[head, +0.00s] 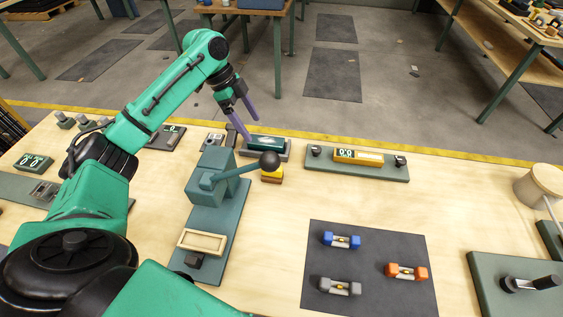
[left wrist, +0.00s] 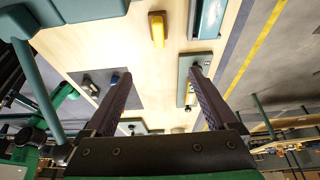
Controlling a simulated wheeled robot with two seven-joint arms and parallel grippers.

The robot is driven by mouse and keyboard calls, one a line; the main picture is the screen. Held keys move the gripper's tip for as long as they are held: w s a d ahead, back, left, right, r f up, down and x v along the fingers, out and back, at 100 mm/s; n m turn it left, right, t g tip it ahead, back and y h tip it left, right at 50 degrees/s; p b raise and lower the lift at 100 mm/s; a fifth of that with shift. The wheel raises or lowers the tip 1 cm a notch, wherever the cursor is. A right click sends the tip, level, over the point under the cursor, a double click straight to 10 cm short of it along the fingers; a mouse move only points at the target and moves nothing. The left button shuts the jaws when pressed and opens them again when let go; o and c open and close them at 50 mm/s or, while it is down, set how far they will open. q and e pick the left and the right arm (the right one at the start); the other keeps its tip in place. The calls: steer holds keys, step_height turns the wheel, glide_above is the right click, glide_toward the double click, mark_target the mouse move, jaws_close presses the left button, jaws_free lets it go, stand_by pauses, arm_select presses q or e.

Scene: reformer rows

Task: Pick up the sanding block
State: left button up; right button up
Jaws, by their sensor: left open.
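The sanding block (head: 272,175), a small yellow block on a brown base, sits on the wooden table just right of the teal lever press, partly hidden by the lever's black knob. It also shows in the left wrist view (left wrist: 157,30), beyond the fingertips near the top edge. My left gripper (head: 250,128) is open and empty, its purple fingers above the table's far side, behind the block and near a teal item in a grey tray. In the left wrist view my left gripper's fingers (left wrist: 159,72) are spread wide with nothing between them. My right gripper is not in view.
The teal press (head: 213,172) with its lever stands close to the block's left. The grey tray (head: 285,156) lies behind it. A green board (head: 393,174) with a yellow display is to the right. A dark mat (head: 370,245) holds blue, grey and orange pieces.

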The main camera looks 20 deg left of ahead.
arm_select(q)
steer(key=b+x, duration=0.1)
steer(key=x, duration=0.6)
steer(key=a+b+x, duration=0.1)
steer(key=x, duration=0.6)
steer(key=a+f+b+x, duration=0.1)
steer(key=b+x, duration=0.1)
steer(key=x, duration=0.5)
steer(key=shift+s, duration=0.35)
jaws_close()
step_height(320, 180, up, 20)
steer(key=shift+b, duration=0.35)
